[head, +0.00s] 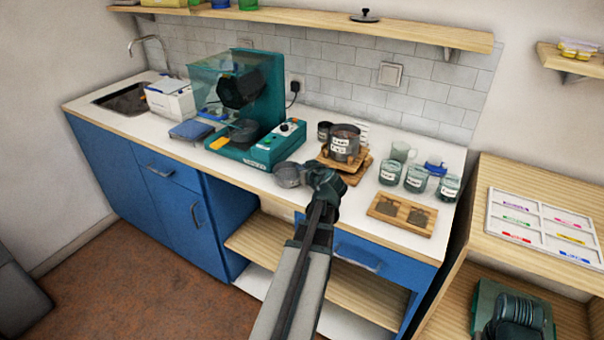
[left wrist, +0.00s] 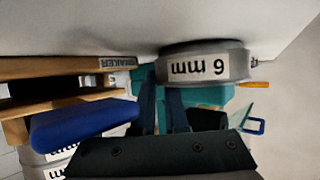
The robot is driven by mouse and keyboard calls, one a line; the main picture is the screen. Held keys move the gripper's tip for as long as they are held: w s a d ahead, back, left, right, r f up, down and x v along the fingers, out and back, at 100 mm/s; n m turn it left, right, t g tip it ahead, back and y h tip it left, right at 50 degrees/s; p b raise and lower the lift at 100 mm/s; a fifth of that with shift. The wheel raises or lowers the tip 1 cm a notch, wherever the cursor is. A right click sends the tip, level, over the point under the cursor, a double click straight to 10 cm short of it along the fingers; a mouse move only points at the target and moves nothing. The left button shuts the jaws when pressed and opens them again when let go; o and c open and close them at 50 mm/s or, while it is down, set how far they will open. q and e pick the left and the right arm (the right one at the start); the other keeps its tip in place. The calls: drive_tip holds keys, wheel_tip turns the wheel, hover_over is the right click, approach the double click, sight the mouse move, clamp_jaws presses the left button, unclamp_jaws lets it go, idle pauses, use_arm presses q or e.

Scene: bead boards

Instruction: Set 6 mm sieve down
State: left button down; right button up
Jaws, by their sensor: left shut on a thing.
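The 6 mm sieve (head: 288,175) is a round grey ring near the counter's front edge, just left of my left gripper (head: 322,180). In the left wrist view the sieve (left wrist: 205,65) shows its white "6 mm" label upside down, at the ends of my left gripper's fingers (left wrist: 163,105). The left gripper is shut on the sieve. The sieve is at or just above the white counter (head: 240,178); I cannot tell whether it touches.
Behind the gripper, a labelled metal stack (head: 343,138) stands on a wooden stand (head: 345,172). A teal machine (head: 262,100) stands behind and left. Several labelled jars (head: 415,179) and a wooden board (head: 402,215) are to the right. Clear counter lies between gripper and board.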

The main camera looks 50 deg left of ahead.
use_arm(q)
drive_tip(key=shift+r, duration=0.1)
drive_tip(key=c, duration=1.4)
unclamp_jaws()
drive_tip(key=shift+f, duration=0.2)
drive_tip(key=shift+o, duration=0.9)
drive_tip(key=shift+r, duration=0.15)
